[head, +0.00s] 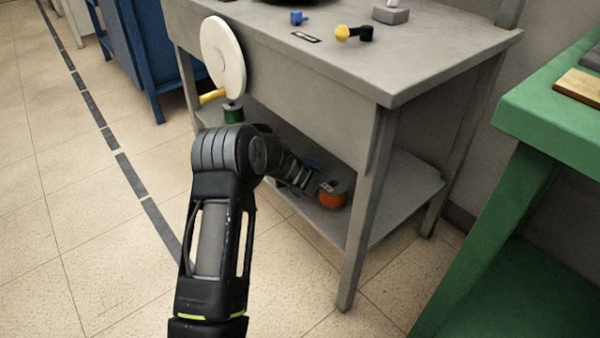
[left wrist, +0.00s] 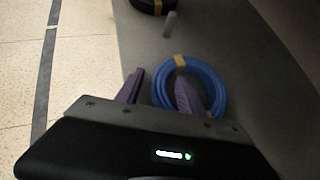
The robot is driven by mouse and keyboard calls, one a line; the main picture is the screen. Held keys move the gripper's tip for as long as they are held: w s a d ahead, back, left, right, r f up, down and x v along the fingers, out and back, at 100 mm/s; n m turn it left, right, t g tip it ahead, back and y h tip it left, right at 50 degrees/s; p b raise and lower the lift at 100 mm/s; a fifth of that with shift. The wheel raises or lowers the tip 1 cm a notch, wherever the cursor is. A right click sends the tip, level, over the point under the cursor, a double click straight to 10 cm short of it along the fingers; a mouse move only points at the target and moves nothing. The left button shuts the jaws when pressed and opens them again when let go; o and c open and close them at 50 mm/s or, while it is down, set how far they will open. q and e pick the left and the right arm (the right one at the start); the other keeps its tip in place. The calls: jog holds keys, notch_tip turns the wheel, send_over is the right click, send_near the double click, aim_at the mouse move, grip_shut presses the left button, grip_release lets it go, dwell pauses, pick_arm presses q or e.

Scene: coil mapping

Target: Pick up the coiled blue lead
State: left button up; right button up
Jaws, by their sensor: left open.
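The coiled blue lead (left wrist: 217,82) lies on the grey lower shelf in the left wrist view, a ring with yellow ties. In the head view only a small blue piece (head: 309,162) shows behind my left arm. My left gripper (left wrist: 160,76) is open at the coil. One finger is outside the coil's left edge and the other appears over or inside the ring's opening, with the left part of the ring between them. I cannot tell whether they touch it. In the head view the gripper (head: 298,176) reaches in over the lower shelf. My right gripper is not in view.
An orange spool (head: 333,193) stands right of my gripper on the shelf (head: 400,190). A table leg (head: 366,215) and the tabletop (head: 300,70) bound the space. A black coil (left wrist: 150,4) and small grey cylinder (left wrist: 171,24) lie beyond the blue coil.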

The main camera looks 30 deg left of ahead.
pick_arm(q)
jog(key=shift+c, duration=0.3)
grip_shut()
dwell(0.3)
